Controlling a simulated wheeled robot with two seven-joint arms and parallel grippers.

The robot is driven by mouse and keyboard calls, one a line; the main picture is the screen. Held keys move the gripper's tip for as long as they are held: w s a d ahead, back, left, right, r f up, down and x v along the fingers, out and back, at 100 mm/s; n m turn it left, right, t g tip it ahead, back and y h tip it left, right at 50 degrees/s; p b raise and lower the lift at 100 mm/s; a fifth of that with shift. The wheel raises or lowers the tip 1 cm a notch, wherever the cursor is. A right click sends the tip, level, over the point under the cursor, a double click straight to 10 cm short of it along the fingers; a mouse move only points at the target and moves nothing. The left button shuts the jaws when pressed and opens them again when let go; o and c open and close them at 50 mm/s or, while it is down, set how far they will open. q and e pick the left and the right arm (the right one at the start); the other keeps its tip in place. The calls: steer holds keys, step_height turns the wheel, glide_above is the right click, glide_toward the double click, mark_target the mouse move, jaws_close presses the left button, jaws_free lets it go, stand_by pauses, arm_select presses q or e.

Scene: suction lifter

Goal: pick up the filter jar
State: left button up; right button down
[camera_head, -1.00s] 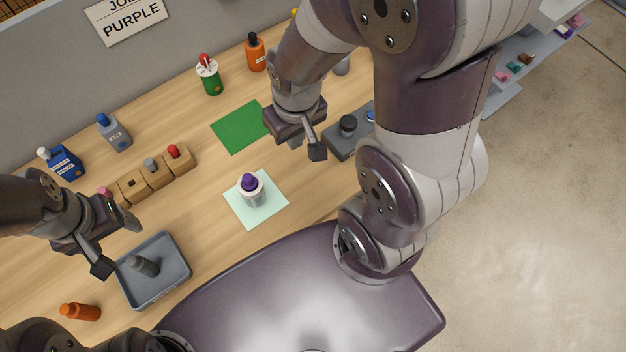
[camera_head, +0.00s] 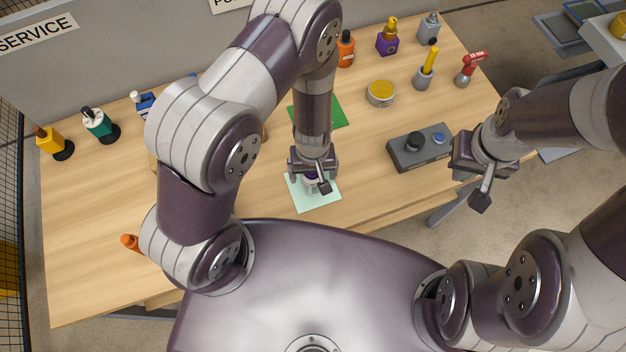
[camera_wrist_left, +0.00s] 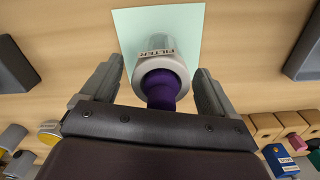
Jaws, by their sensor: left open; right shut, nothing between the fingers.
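The filter jar (camera_wrist_left: 155,52) is a pale grey-white jar with a purple top and a FILTER label, standing on the pale mint mat (camera_wrist_left: 125,25). My left gripper (camera_wrist_left: 158,68) is open, with one finger on each side of the jar and small gaps showing in the left wrist view. In the head view my left gripper (camera_head: 316,182) is over the mint mat (camera_head: 323,200) and mostly hides the jar.
A grey box with a black knob and blue button (camera_head: 420,147) stands right of the mat. A green mat (camera_head: 330,112) lies behind it. A round yellow-topped tin (camera_head: 381,93) and several bottles stand further back. My left arm hides part of the table's left side.

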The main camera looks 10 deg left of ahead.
arm_select(q)
steer(key=shift+s+f, duration=0.1)
steer(key=shift+f, duration=0.55)
steer(key=c, duration=1.1)
steer(key=shift+c, duration=0.2)
